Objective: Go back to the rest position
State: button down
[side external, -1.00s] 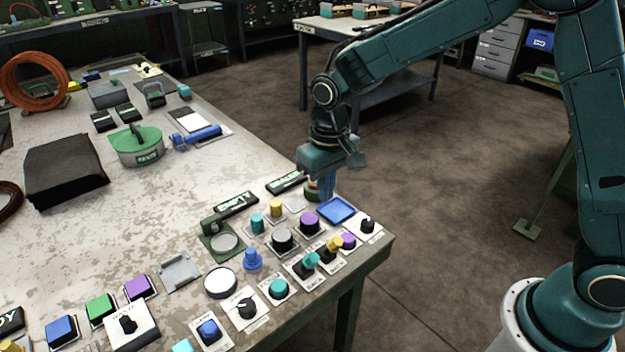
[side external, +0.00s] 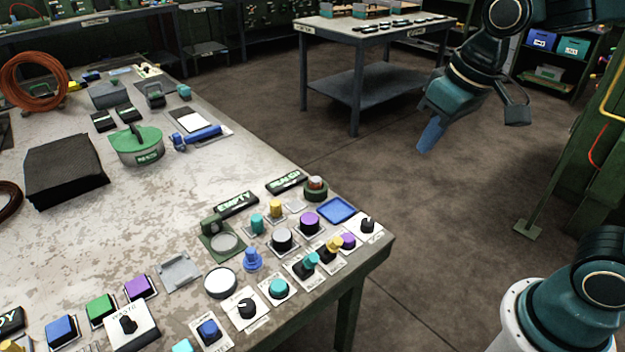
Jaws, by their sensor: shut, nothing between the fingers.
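My gripper (side external: 431,134) hangs in the air at the upper right of the side view, over the floor and clear of the workbench (side external: 225,185). Its blue fingers are together, point down and to the left, and hold nothing. A small round red-topped piece on a dark base (side external: 315,188) stands near the bench's right edge, beside a dark label plate. A blue square tray (side external: 336,210) lies just below it and looks empty.
The bench's right end holds several coloured knobs and buttons, including a purple one (side external: 308,222) and a blue one (side external: 252,259). A green-lidded round tin (side external: 137,145) and a black stack (side external: 65,170) stand farther left. A second table (side external: 368,80) stands behind. Open floor surrounds my gripper.

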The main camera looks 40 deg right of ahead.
jog(key=s+d+t, duration=0.2)
jog(key=s+d, duration=0.1)
jog(key=s, duration=0.8)
jog(key=shift+r, duration=0.4)
